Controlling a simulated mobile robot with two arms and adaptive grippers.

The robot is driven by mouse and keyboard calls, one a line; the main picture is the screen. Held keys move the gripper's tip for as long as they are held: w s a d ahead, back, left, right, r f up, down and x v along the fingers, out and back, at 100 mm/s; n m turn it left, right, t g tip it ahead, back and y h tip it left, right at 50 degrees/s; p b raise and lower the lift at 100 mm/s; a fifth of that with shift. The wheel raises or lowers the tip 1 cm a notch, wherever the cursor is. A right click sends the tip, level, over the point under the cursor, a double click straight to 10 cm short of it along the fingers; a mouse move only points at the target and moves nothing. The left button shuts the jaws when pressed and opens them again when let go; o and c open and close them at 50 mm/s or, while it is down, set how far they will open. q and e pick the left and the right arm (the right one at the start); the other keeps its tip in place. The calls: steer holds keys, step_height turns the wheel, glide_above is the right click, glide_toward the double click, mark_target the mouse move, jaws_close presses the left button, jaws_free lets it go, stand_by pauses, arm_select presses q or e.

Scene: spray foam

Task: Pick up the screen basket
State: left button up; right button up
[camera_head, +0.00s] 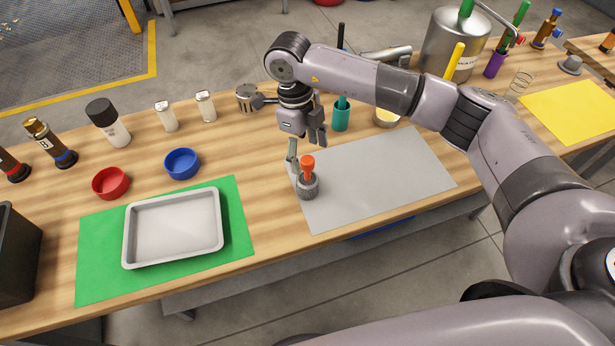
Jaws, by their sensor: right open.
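What looks like the screen basket is a small grey metal cup with a perforated-looking top (247,97), standing at the back edge of the wooden table. My right gripper (305,138) reaches in from the right, points down and is open, with nothing seen between its fingers. It is to the right of the basket and slightly nearer the front. A dark part shows between the two; I cannot tell whether they touch. My left gripper is not in view.
A grey knurled cup with a red top (308,188) stands on the grey mat (385,185) below the gripper. A teal cup (341,117) is to the right. White-capped bottles (206,106) stand left of the basket. A tray (173,262) lies on the green mat.

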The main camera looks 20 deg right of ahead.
steer(key=p, duration=0.1)
glide_above(310, 179)
step_height(310, 179, down, 5)
steer(key=shift+a+r, duration=0.1)
steer(key=shift+r, duration=0.1)
step_height(310, 179, down, 5)
steer(key=shift+w+r+p, duration=0.1)
steer(key=shift+p, duration=1.05)
steer(key=shift+f, duration=0.3)
steer(key=shift+c, duration=0.4)
steer(key=c, duration=1.2)
